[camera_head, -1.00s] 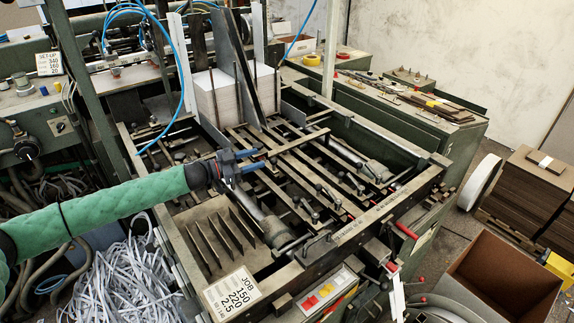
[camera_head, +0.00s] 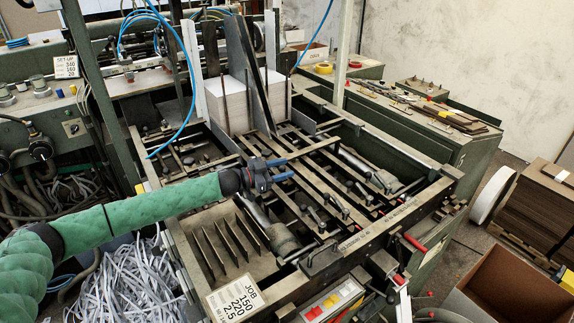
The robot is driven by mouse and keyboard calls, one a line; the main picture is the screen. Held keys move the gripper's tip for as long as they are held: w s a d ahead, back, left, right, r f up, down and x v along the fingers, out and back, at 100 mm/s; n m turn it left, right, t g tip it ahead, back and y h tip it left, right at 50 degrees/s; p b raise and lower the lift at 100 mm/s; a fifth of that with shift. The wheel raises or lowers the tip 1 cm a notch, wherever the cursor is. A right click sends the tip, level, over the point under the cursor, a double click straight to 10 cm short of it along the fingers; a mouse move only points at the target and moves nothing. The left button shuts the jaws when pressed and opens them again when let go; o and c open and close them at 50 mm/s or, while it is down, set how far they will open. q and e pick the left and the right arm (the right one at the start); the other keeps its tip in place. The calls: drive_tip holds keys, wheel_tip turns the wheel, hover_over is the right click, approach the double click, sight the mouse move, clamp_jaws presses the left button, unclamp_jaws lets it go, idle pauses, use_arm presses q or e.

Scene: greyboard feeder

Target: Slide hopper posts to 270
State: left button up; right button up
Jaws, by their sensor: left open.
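The hopper posts are tall upright metal plates around a pale board stack (camera_head: 237,104). My left gripper (camera_head: 288,170) is open and empty, above the rails (camera_head: 305,165) in front of the stack and apart from the posts. Its green-sleeved arm comes in from the left. A scale bar (camera_head: 385,224) runs along the frame's front edge; its figures are too small to read. My right gripper is out of view.
A job card (camera_head: 236,297) reads 150, 220, 2.5. A set-up card (camera_head: 66,67) hangs at the left. Clamp handles (camera_head: 335,200) stick up among the rails. Blue hoses (camera_head: 187,75) hang left of the stack. An open brown box (camera_head: 515,285) stands at the lower right.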

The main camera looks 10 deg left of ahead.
use_arm(q)
drive_tip(key=shift+x, duration=0.85)
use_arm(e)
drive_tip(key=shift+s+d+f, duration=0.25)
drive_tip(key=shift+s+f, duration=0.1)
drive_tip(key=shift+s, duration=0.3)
